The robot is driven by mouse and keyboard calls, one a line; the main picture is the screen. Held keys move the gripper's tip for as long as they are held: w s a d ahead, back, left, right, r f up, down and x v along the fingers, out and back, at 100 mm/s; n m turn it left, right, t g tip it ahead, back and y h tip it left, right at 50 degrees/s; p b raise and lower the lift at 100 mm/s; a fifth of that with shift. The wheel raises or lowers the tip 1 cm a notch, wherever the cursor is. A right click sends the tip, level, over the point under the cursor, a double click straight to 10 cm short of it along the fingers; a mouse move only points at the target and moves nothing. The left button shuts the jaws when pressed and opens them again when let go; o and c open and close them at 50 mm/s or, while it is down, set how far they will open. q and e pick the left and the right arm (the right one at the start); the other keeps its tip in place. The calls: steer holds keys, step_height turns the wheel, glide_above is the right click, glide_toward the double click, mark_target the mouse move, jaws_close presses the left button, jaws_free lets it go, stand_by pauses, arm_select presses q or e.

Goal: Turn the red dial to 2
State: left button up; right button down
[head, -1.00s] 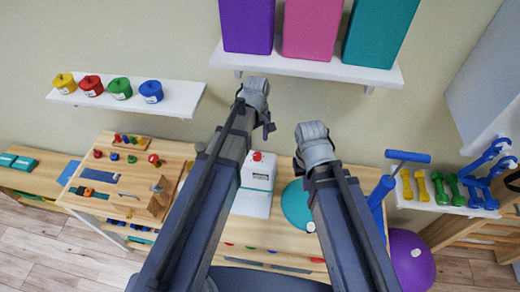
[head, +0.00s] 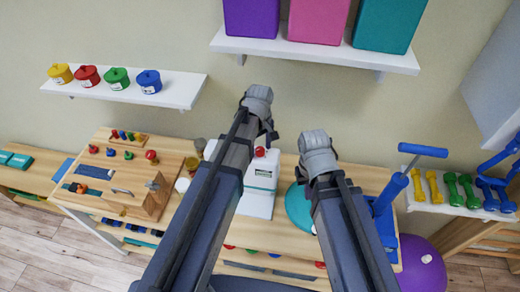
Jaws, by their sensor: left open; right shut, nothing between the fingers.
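Several red round parts are in view and I cannot tell which is the dial. A red knob (head: 93,149) stands in a row with blue and green ones on the wooden activity board (head: 118,198) at left. A larger red knob (head: 151,156) is at that row's right end. A red round piece with a pale label (head: 87,76) sits on the white wall shelf. No numbers are readable. My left gripper (head: 257,118) is open and empty above the table's middle, right of the board. My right gripper (head: 316,165) is shut and empty, further right. Neither appears to touch anything.
A teal disc (head: 299,205) and a blue T-handled stand (head: 392,190) are at right. The wall shelf (head: 404,61) holds purple, pink and teal blocks. Dumbbells (head: 434,187) lie far right.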

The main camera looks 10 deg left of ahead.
arm_select(q)
jaws_close()
stand_by(0.5)
steer(key=shift+m, duration=0.3)
steer(key=m, duration=0.5)
steer(key=shift+m, duration=0.3)
steer(key=m, duration=0.5)
steer(key=shift+m, duration=0.4)
